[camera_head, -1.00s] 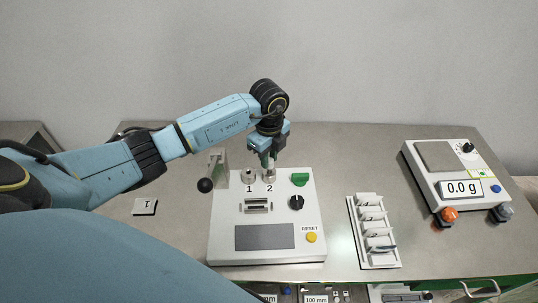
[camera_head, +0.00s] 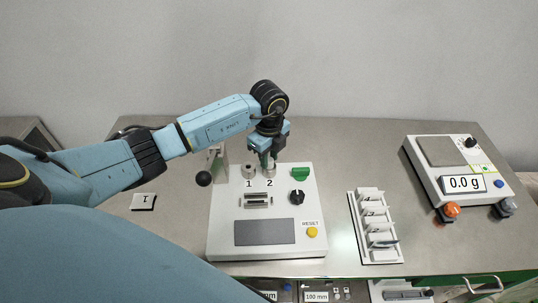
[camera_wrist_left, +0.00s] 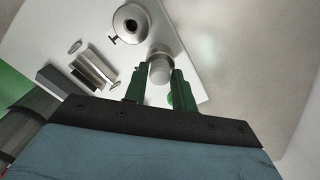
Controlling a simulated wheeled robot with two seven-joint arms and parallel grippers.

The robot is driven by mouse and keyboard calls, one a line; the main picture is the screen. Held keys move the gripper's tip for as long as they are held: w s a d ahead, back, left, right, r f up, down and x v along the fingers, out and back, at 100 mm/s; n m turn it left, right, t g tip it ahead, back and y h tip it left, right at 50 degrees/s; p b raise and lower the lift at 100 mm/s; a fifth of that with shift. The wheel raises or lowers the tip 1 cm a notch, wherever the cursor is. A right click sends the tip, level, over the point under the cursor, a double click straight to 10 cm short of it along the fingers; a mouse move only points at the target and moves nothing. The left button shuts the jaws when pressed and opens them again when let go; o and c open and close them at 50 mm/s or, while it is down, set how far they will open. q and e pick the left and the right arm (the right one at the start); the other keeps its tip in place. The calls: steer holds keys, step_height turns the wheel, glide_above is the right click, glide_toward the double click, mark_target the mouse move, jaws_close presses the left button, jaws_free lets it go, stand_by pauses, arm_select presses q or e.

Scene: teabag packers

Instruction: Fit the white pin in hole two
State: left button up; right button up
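My left gripper (camera_head: 267,164) points down over hole two (camera_head: 270,174), the round metal socket behind the label 2 on the white machine (camera_head: 222,218). In the left wrist view its green fingers (camera_wrist_left: 160,80) stand on both sides of a pale cylinder, which appears to be the white pin (camera_wrist_left: 160,73), between the tips. The pin is in line with the socket of hole two; how deep it sits is hidden. Hole one (camera_head: 249,171) beside it shows an empty dark opening, also in the left wrist view (camera_wrist_left: 131,25). My right gripper is not in view.
A lever with a black ball knob (camera_head: 204,179) stands left of the sockets. A green part (camera_head: 300,173) and black dial (camera_head: 297,197) are to their right. A white rack (camera_head: 361,240) and a scale (camera_head: 430,181) reading 0.0 g stand further right.

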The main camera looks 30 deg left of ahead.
arm_select(q)
steer(key=o, duration=0.4)
steer(key=shift+r, duration=0.1)
step_height(320, 180, up, 13)
steer(key=shift+r, duration=0.15)
stand_by(0.6)
